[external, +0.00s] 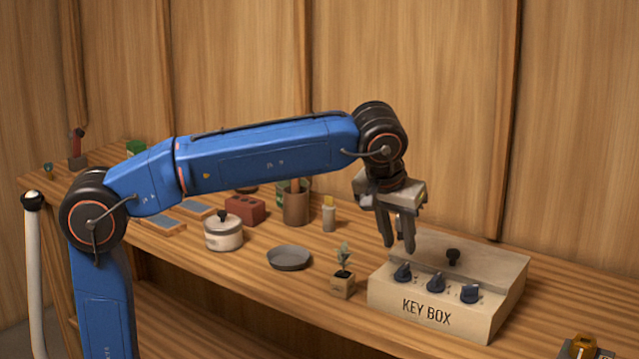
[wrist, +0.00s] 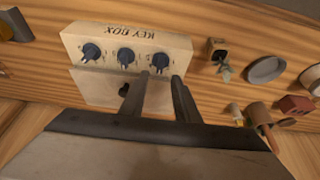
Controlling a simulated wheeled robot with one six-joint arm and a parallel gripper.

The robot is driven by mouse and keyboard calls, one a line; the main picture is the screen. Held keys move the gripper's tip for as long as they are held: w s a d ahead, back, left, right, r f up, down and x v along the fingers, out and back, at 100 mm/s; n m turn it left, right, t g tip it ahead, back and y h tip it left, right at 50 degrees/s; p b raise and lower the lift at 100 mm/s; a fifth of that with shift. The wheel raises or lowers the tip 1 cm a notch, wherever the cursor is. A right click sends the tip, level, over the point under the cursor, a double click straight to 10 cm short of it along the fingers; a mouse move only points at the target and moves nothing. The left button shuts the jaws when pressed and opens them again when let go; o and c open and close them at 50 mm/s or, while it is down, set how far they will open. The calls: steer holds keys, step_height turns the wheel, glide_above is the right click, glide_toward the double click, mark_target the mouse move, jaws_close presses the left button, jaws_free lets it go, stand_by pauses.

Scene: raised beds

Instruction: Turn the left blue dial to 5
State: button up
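The cream key box (external: 430,314) stands on the bench at the right, with three blue dials on its sloped front. The left blue dial (external: 402,272) is nearest the plant pot; in the upside-down wrist view it is the rightmost dial (wrist: 157,58). The middle dial (external: 436,282) and right dial (external: 470,293) sit beside it. Their scale marks are too small to read. My gripper (external: 399,247) points down just above and behind the left dial, apart from it. In the wrist view its fingers (wrist: 169,76) are open with nothing between them.
A dark knob (external: 453,257) stands up from the box behind the dials. A small potted plant (external: 343,284) is close to the box's left side. A grey dish (external: 289,258), a white pot (external: 223,234) and a brown cup (external: 296,207) stand further left.

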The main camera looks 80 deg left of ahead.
mark_target(404, 266)
steer(key=x, duration=0.6)
steer(key=shift+w+a+f, duration=0.1)
steer(key=shift+w+f, duration=0.05)
steer(key=shift+f, duration=0.15)
jaws_close()
